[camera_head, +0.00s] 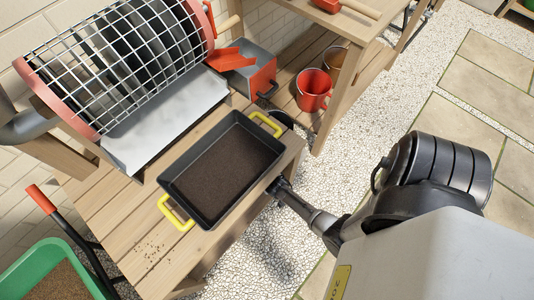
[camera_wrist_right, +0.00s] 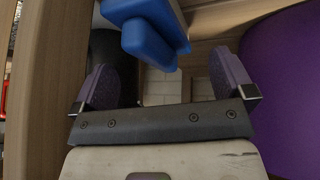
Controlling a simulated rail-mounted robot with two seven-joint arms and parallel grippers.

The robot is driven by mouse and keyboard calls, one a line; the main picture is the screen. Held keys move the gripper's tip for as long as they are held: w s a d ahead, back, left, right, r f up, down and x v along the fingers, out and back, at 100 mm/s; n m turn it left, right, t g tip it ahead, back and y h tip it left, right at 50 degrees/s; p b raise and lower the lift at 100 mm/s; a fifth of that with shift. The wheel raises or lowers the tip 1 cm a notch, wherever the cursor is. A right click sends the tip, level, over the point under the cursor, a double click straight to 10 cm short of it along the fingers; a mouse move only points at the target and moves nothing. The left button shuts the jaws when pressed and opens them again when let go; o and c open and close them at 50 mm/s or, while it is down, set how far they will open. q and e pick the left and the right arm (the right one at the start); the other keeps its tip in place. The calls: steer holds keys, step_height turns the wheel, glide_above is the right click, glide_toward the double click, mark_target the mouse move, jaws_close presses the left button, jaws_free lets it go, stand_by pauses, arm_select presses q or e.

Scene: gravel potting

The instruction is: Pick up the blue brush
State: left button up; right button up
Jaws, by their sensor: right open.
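In the right wrist view, a blue object (camera_wrist_right: 145,30), which looks like the blue brush, shows at the top. It lies just beyond and between the fingertips of my right gripper (camera_wrist_right: 163,75), and part of it is cut off by the frame. My right gripper is open, with a purple pad on each finger, and nothing is held between them. In the head view my right arm reaches down to the table's right edge; its fingers are not clearly visible and no brush shows there. My left gripper is in neither view.
In the head view, a black tray (camera_head: 169,190) with yellow handles and dark soil sits on the wooden table (camera_head: 112,213). A wire drum (camera_head: 110,60) stands behind it. Wooden boards and a large purple thing (camera_wrist_right: 285,90) crowd the right gripper's sides.

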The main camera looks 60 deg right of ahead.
steer(key=b+x, duration=0.4)
steer(key=x, duration=0.1)
steer(key=shift+w+r, duration=0.1)
steer(key=shift+c, duration=0.4)
steer(key=c, duration=1.1)
